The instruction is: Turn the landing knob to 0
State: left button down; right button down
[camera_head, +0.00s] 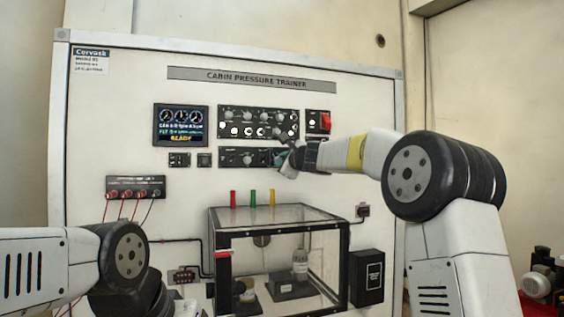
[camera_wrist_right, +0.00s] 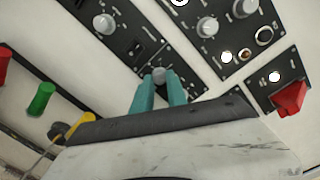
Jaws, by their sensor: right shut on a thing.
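The trainer's lower control strip (camera_head: 232,163) carries a grey knob (camera_head: 247,158) at its middle, which also shows in the right wrist view (camera_wrist_right: 104,23). A second grey knob (camera_wrist_right: 160,75) sits at the strip's right end. My right gripper (camera_head: 283,158) is at that end knob, with its teal fingers (camera_wrist_right: 159,92) on either side of it, shut on it. In the head view the gripper mostly hides this knob. The knob labels are too small to read, so I cannot tell its setting. My left arm enters at lower left; its gripper is out of view.
Above the strip is a larger panel (camera_head: 258,113) with several knobs. A red guarded switch (camera_head: 325,121) is to its right and a lit display (camera_head: 181,125) to its left. A clear box (camera_head: 275,216) stands below, with red, green and yellow pegs above it.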

jog(key=n, duration=1.2)
jog(key=n+h, duration=0.1)
jog(key=n, duration=1.2)
jog(key=shift+a+h, duration=0.2)
jog(key=shift+h, duration=0.1)
jog(key=shift+n, duration=0.3)
jog(key=c, duration=1.3)
grip_release()
jog(key=shift+s, duration=0.1)
jog(key=shift+r, duration=0.1)
